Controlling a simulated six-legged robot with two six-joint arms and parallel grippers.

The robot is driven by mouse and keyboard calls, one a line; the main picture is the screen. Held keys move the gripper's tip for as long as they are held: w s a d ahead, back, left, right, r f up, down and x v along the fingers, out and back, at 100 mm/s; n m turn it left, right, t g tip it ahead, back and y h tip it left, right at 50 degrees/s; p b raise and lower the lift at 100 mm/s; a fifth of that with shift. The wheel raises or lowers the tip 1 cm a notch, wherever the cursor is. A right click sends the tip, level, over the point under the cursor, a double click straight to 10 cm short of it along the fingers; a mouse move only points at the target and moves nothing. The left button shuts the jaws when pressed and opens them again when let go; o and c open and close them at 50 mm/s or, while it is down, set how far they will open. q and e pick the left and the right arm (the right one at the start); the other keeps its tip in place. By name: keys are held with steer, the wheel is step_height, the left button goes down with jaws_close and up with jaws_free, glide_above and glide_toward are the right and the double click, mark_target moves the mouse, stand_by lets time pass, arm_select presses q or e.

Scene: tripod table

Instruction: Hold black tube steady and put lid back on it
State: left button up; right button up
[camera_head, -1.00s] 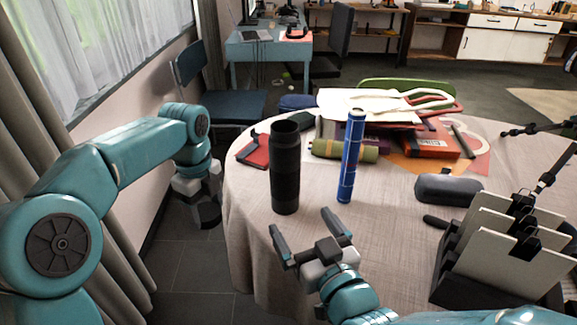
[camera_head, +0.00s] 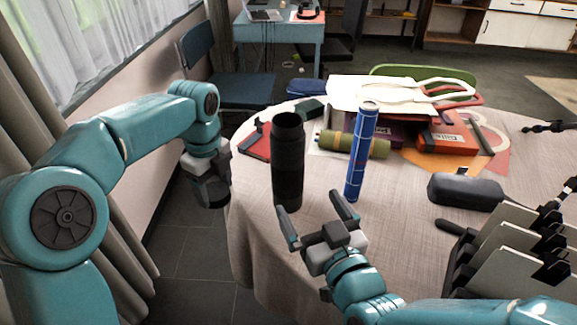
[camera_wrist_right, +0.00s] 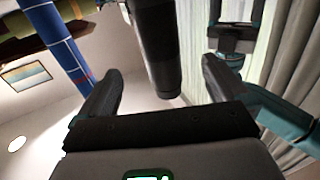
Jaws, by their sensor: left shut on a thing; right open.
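The black tube (camera_head: 288,165) stands upright on the table near its left side, its top open with no lid on it. My right gripper (camera_head: 311,204) is open in front of the tube, its fingers pointing toward it. In the right wrist view the tube (camera_wrist_right: 158,50) shows between and beyond the two open fingers, with no visible contact. My left gripper (camera_head: 209,188) is left of the table edge, apart from the tube, and shut on a dark thing, probably the lid; its shape is hard to make out.
A blue patterned tube (camera_head: 362,150) stands upright just right of the black tube. Behind are a green roll (camera_head: 354,146), a red book (camera_head: 257,143) and a white bag (camera_head: 400,92). A dark case (camera_head: 465,191) and a file rack (camera_head: 510,250) stand at the right. The table's front middle is clear.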

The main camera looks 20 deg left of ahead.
mark_target(294, 178)
steer(key=x, duration=0.6)
steer(key=shift+w+a, duration=0.2)
steer(key=shift+w, duration=0.15)
steer(key=shift+x, duration=2.6)
steer(key=c, duration=1.3)
